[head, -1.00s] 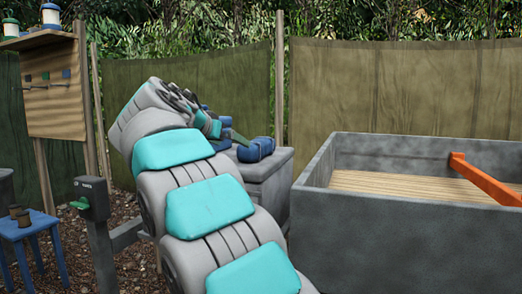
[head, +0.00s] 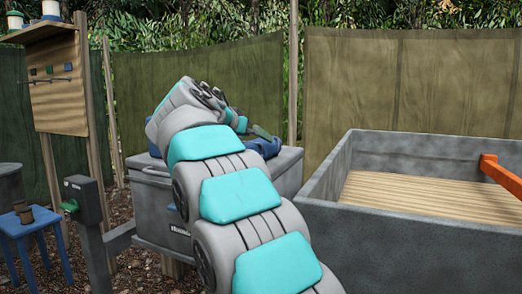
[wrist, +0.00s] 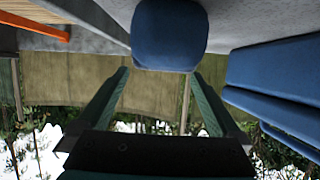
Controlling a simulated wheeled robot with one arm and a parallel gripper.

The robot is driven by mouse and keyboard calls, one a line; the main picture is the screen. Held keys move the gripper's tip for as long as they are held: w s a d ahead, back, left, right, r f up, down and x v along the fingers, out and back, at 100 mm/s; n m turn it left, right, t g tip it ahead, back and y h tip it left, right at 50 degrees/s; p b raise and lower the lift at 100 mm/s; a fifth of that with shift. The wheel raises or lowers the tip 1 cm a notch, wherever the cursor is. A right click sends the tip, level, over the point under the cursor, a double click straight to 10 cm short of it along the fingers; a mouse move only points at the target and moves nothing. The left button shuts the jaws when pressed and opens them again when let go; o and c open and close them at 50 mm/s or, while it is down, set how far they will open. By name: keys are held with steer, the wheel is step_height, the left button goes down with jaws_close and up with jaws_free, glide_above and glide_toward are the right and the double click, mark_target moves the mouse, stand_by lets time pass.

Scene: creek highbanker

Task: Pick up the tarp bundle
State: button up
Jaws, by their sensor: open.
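A blue rounded bundle (wrist: 170,35) fills the top middle of the wrist view, just beyond my gripper's fingertips and lined up with the gap. A flatter, layered blue stack (wrist: 275,85) shows at the right. I cannot tell for certain which of the two is the tarp bundle. In the head view a blue thing (head: 265,147) sits on the grey chest, partly hidden behind my gripper and arm. My gripper (wrist: 160,76) is open, its two dark green fingers apart with nothing between them. Whether the fingertips touch the rounded bundle is unclear.
The grey chest (head: 155,205) stands behind my arm. A large grey box (head: 415,235) with a slatted wooden floor and an orange bar (head: 500,175) is at right. A post with a dark switch box (head: 88,195) and a small blue table (head: 28,225) stand at left.

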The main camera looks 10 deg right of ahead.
mark_target(257, 140)
steer(key=x, duration=0.5)
steer(key=shift+w+a+f, duration=0.15)
steer(key=shift+f, duration=0.15)
steer(key=c, duration=1.5)
jaws_close()
steer(key=shift+r, duration=0.15)
